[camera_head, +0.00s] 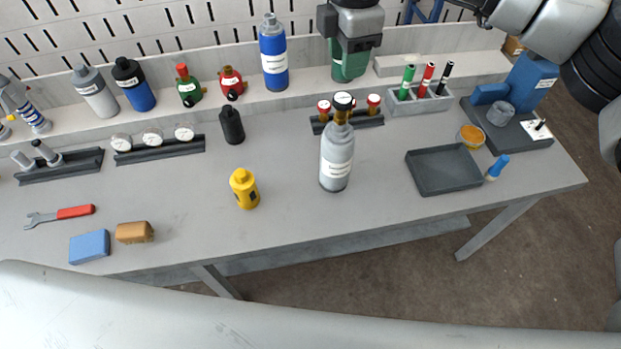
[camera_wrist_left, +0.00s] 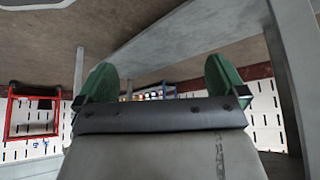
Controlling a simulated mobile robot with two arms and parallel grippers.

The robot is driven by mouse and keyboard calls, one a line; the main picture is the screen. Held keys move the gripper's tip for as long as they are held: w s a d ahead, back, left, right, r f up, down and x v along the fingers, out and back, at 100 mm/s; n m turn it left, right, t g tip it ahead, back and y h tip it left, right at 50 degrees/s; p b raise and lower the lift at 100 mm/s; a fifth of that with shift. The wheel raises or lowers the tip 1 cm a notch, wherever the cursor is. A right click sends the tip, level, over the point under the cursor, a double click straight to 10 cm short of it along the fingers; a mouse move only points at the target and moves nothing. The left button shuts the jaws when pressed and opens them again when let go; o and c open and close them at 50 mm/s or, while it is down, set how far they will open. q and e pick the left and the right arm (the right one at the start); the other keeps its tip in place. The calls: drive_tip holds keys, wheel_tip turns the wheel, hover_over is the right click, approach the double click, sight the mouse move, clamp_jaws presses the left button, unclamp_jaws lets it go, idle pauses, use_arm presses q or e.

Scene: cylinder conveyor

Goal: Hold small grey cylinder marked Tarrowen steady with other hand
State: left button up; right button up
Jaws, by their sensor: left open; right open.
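A yellow cylinder (camera_head: 244,190) and a black bottle (camera_head: 232,126) stand left of the middle grey cylinder. A rack (camera_head: 346,122) with red-topped gauges lies behind it, an empty dark tray (camera_head: 446,171) to its right. The table's front middle is clear.

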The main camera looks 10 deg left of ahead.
use_arm(q)
drive_tip(key=w+d+r+m+t+h, duration=0.1)
drive_tip(key=w+d+r+t+h, duration=0.2)
drive_tip(key=d+r, duration=0.75)
drive_tip(key=w+d+r+m+t+h, duration=0.1)
drive_tip(key=w+d+r+m+h, duration=0.15)
drive_tip(key=d+r+h, duration=0.75)
drive_tip(key=n+t+y, duration=0.2)
drive_tip(key=t+y, duration=0.4)
approach(337, 151)
wheel_tip(337, 151, down, 3)
drive_tip(key=w+d, duration=0.1)
drive_tip(key=d, duration=0.1)
use_arm(e)
drive_tip(key=shift+w, duration=0.1)
use_arm(q)
drive_tip(key=w+a, duration=0.2)
drive_tip(key=shift+t+y, duration=0.3)
drive_tip(key=shift+y, duration=0.3)
drive_tip(key=x, duration=0.7)
drive_tip(key=f+x, duration=0.1)
drive_tip(key=x, duration=0.2)
drive_tip(key=shift+w+d+f, duration=0.1)
drive_tip(key=shift+d, duration=0.3)
